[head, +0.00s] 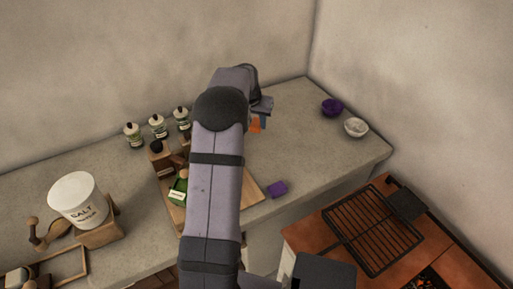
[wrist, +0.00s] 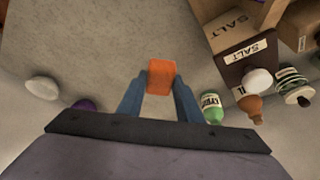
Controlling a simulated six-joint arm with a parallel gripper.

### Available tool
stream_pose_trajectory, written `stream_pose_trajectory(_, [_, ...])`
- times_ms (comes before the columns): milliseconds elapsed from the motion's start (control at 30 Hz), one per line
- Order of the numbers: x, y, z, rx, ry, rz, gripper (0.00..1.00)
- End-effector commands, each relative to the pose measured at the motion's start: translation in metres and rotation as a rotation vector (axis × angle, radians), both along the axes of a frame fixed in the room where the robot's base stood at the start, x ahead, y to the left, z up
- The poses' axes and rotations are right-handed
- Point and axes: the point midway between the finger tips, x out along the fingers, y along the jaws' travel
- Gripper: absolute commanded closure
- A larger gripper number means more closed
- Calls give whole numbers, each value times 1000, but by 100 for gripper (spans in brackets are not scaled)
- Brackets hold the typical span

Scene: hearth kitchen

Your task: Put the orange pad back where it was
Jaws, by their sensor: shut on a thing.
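The orange pad (wrist: 162,76) is gripped between the two blue-grey fingertips of my gripper (wrist: 162,82) in the wrist view. In the head view a small part of the orange pad (head: 255,125) shows below my gripper (head: 261,108), over the back part of the grey counter. My arm hides some of the counter around it. I cannot tell whether the pad touches the counter. A purple pad (head: 277,189) lies on the counter near its front edge, right of a wooden board (head: 251,190).
A purple bowl (head: 332,107) and a white bowl (head: 356,128) stand at the back right. Several jars (head: 157,126) line the back left. A green bottle (head: 178,188) stands beside my arm. A salt crock (head: 77,199) is left; a grill rack (head: 372,230) is front right.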

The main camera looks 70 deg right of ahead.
Motion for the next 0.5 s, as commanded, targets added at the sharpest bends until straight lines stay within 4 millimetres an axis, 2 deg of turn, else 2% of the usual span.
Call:
stream_pose_trajectory(167, [0,0,-5,1,1,-4,89])
stream_pose_trajectory(500, [0,1,-52,4,0,-2,89])
